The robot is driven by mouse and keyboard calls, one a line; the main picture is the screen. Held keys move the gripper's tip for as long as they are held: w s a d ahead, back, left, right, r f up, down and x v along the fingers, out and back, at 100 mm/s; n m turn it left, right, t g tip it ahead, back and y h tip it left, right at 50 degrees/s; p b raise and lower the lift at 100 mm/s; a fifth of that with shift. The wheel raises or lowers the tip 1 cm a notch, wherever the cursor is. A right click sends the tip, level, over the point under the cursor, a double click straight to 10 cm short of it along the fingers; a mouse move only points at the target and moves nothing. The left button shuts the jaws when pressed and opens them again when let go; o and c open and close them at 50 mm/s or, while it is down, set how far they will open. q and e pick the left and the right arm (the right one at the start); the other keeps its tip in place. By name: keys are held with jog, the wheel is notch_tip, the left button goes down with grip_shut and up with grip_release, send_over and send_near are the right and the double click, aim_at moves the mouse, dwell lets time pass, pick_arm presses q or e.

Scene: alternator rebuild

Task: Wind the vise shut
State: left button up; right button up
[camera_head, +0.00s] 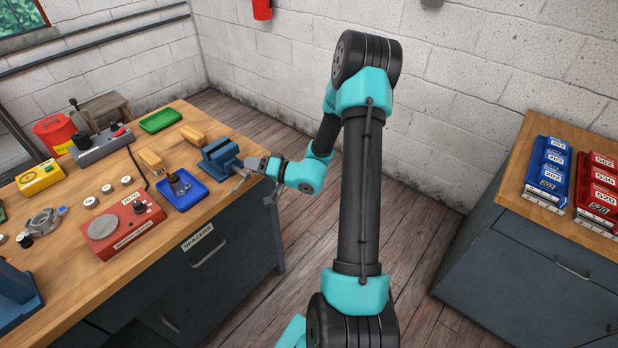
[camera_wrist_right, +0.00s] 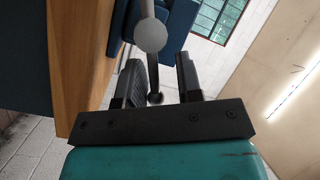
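The blue vise (camera_head: 220,158) stands at the right end of the wooden workbench. It also shows as dark blue shapes at the top of the right wrist view (camera_wrist_right: 168,30). Its grey handle, with a large ball end (camera_wrist_right: 150,36) and a smaller one (camera_wrist_right: 155,98), shows in the right wrist view. My right gripper (camera_head: 243,173) is at the vise's front, off the bench edge. In the right wrist view my right gripper (camera_wrist_right: 160,62) has its fingers apart, with part of the handle showing between them. I cannot tell the jaw gap. My left gripper is out of view.
A blue tray (camera_head: 197,195) with a dark part, a red scale (camera_head: 124,226), a green tray (camera_head: 160,120) and wooden blocks (camera_head: 193,137) lie near the vise on the bench. Another cabinet (camera_head: 510,262) with blue and red bins stands at the right. Open floor lies between.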

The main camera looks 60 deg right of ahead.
jog(key=v, duration=1.7)
jog(key=shift+s, duration=0.2)
jog(key=shift+d+f, duration=0.1)
jog(key=shift+d+y, duration=0.25)
jog(key=shift+y, duration=0.05)
jog(key=shift+w, duration=0.15)
jog(key=x, duration=1.7)
jog(key=shift+w+f, duration=0.1)
grip_shut()
